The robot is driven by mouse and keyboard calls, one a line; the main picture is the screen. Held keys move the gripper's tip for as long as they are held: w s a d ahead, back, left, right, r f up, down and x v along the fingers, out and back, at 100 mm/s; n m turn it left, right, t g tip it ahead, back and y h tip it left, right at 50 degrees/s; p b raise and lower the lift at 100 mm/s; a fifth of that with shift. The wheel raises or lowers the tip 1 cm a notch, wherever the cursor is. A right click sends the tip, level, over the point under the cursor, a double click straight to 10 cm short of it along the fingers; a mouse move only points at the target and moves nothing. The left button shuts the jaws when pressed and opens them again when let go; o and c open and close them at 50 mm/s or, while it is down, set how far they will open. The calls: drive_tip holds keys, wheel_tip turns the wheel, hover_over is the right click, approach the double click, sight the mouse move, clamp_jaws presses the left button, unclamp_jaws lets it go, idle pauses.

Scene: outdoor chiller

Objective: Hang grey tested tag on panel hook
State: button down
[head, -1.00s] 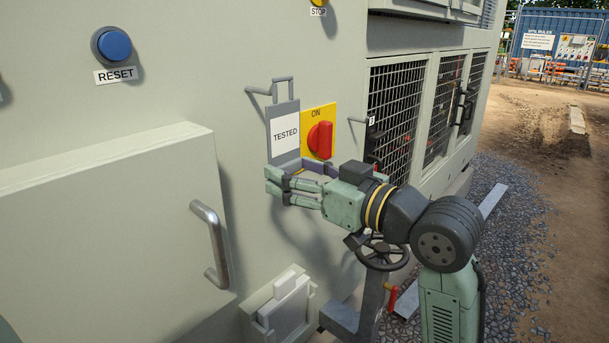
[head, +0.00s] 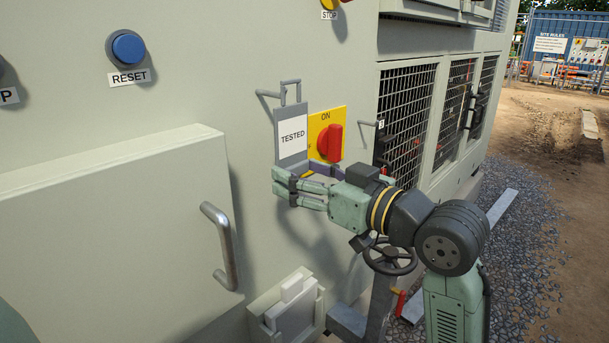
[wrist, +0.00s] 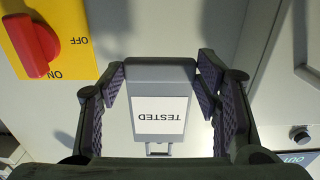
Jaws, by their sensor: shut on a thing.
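The grey tag (head: 288,159) with a white "TESTED" label is upright in front of the panel, left of the red switch. Its wire loop (head: 291,91) is at the top, right beside the panel hook (head: 267,94). From here I cannot tell whether the loop is over the hook or only in front of it. My gripper (head: 284,184) is shut on the tag's lower end. In the wrist view the tag (wrist: 160,74) appears upside down between the two finger pads, its loop (wrist: 158,151) pointing down. The hook is not clear there.
A red rotary switch on a yellow plate (head: 327,117) is close to the tag's right. A grey box with a bar handle (head: 221,246) juts out at left. A blue reset button (head: 128,47) is above. A black handwheel (head: 390,258) is below my arm.

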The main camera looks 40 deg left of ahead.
drive_tip(key=shift+w+a, duration=0.15)
drive_tip(key=shift+a, duration=2.05)
drive_tip(key=shift+f, duration=0.6)
drive_tip(key=shift+c, duration=2.3)
unclamp_jaws()
drive_tip(key=o, duration=0.5)
drive_tip(key=shift+c, duration=0.2)
drive_tip(key=shift+f+b, duration=0.1)
drive_tip(key=shift+b, duration=0.25)
